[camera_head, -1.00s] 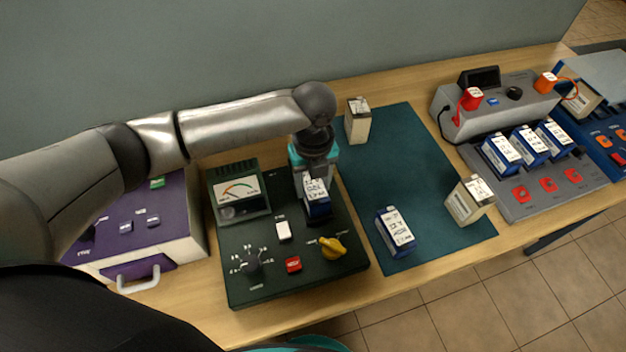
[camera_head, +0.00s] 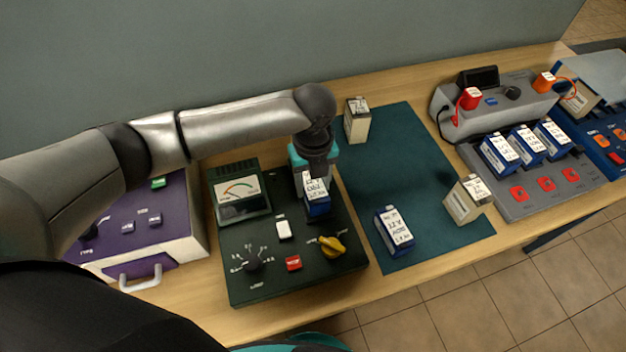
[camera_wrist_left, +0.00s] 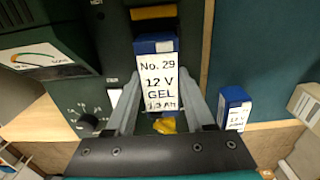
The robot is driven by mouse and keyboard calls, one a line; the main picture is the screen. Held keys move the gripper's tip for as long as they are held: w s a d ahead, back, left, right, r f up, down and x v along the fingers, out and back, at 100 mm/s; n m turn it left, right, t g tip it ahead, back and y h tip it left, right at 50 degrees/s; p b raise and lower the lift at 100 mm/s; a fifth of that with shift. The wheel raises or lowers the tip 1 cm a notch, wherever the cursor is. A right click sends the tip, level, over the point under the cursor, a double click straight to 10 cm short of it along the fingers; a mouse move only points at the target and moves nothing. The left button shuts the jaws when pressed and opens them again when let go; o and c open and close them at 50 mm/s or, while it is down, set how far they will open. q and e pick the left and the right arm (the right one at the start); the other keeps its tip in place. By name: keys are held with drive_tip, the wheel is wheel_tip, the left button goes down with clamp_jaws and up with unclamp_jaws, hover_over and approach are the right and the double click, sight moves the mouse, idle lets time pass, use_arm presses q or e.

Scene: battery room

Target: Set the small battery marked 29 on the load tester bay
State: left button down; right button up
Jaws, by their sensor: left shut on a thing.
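The small battery marked 29 (camera_wrist_left: 160,75) is blue with a white label reading "No. 29, 12 V, GEL" in the left wrist view. It also shows in the head view (camera_head: 317,199), at the upper right of the dark green load tester (camera_head: 290,240). My left gripper (camera_head: 314,178) is shut on this battery, with a finger on each side of it in the wrist view (camera_wrist_left: 160,100). The battery is at the tester's bay; whether its base touches the bay floor cannot be told. My right gripper is not in view.
On the teal mat (camera_head: 410,170) stand a blue battery (camera_head: 395,231) and two cream batteries, one at the back (camera_head: 357,121) and one at the right (camera_head: 467,200). A grey charger (camera_head: 520,130) holds several blue batteries. A purple unit (camera_head: 150,220) stands left of the tester.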

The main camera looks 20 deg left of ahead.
sight(314, 185)
use_arm(q)
drive_tip(key=shift+f+b, duration=0.3)
drive_tip(key=shift+f, duration=0.25)
idle(0.4)
drive_tip(key=c, duration=0.6)
unclamp_jaws()
drive_tip(key=shift+c, duration=0.2)
drive_tip(key=shift+o, duration=0.5)
wheel_tip(314, 185, up, 11)
drive_tip(key=p, duration=1.2)
drive_tip(key=shift+s+d, duration=0.1)
drive_tip(key=shift+s, duration=0.05)
